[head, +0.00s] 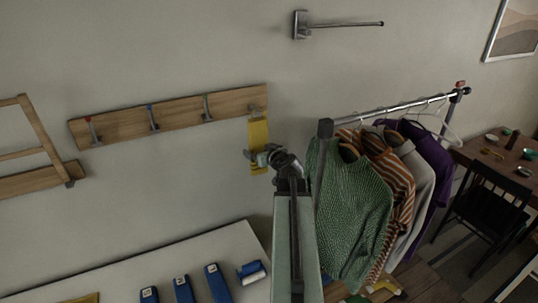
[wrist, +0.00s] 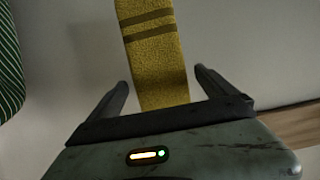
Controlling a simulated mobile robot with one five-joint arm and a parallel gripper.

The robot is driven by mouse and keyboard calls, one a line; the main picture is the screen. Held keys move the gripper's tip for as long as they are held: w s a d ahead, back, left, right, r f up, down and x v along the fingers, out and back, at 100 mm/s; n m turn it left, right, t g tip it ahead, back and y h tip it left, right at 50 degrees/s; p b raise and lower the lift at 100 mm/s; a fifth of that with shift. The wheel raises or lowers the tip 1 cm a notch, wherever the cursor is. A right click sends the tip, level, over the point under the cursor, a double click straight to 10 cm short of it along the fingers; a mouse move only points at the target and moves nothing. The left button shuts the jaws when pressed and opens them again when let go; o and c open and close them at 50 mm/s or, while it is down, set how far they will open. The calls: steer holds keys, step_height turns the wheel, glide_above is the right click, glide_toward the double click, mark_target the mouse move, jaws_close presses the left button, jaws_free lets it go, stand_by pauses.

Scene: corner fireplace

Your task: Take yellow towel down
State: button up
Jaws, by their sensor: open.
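The yellow towel (head: 259,132) hangs against the wall from the right end of a wooden hook rack (head: 180,116). My gripper (head: 257,157) is in front of the towel's lower part. In the wrist view the towel (wrist: 150,45), with darker bands across it, runs between the two open fingers of my gripper (wrist: 161,78). Wall shows between the towel and each finger, so the fingers do not appear to press on it. The hook that holds the towel is hardly visible.
A clothes rail (head: 395,105) with a green sweater (head: 350,215) and other garments stands close to my arm's right. A pale table (head: 190,260) with blue items is below left. A wall bar (head: 345,24) sticks out above. A black chair (head: 490,208) is far right.

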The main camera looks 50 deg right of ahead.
mark_target(260, 143)
steer(key=shift+x, duration=0.9)
steer(key=c, duration=1.6)
step_height(260, 143, up, 3)
steer(key=p, duration=0.2)
steer(key=shift+w+p, duration=0.15)
steer(key=shift+p, duration=0.25)
steer(key=shift+w+d+f, duration=0.15)
steer(key=c, duration=0.4)
steer(key=shift+o, duration=0.3)
